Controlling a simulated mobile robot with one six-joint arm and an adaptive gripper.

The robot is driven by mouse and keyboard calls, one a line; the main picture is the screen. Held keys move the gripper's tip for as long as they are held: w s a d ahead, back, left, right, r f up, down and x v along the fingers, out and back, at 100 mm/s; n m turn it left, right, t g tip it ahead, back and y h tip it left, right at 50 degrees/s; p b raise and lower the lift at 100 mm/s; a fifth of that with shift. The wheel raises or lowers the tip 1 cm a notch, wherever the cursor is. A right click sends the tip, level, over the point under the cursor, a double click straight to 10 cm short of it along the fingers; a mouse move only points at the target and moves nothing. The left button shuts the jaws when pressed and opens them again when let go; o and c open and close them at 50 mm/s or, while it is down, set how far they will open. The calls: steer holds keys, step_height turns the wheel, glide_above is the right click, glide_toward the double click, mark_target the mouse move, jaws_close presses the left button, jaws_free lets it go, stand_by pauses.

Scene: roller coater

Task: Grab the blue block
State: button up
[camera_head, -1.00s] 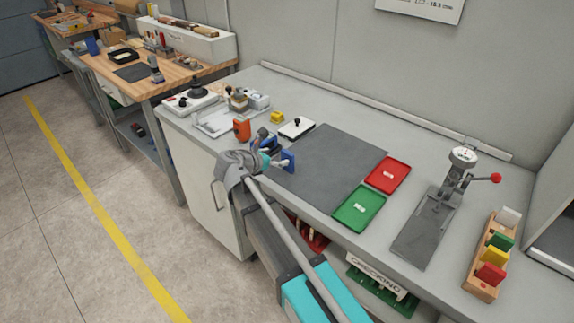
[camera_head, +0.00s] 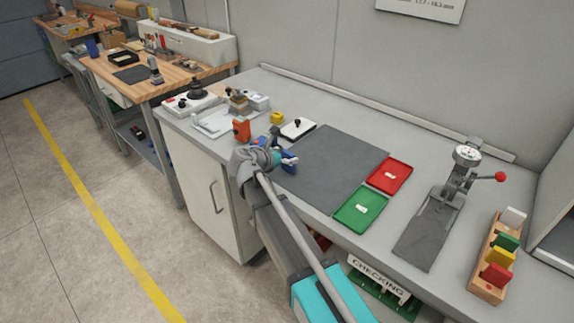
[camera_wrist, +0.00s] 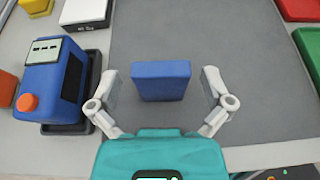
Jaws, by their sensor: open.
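The blue block (camera_wrist: 161,81) lies on the dark grey mat in the wrist view. My gripper (camera_wrist: 162,92) is open, with one finger to the left of the block and one to the right. There is a visible gap between the block and each finger. In the head view the blue block (camera_head: 289,160) shows at the mat's left edge, just beyond my gripper (camera_head: 280,160), partly hidden by the wrist.
A blue device with an orange knob (camera_wrist: 50,80) stands close left of my gripper. A white box (camera_wrist: 85,12) is behind it. The grey mat (camera_head: 335,165) is otherwise clear. Red (camera_head: 404,170) and green (camera_head: 373,203) trays lie to its right.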

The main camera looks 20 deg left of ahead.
steer(key=shift+w+d+f, duration=0.2)
steer(key=shift+w, duration=0.25)
steer(key=c, duration=1)
steer(key=shift+r, duration=0.15)
steer(key=shift+c, duration=0.2)
step_height(320, 180, up, 3)
steer(key=p, duration=0.2)
steer(key=shift+p, duration=0.4)
steer(key=s+d+r+p, duration=0.1)
steer(key=s+r+p, duration=0.8)
steer(key=s, duration=0.5)
steer(key=shift+d+r+p, duration=0.35)
steer(key=shift+r+p, duration=0.05)
steer(key=shift+p, duration=0.15)
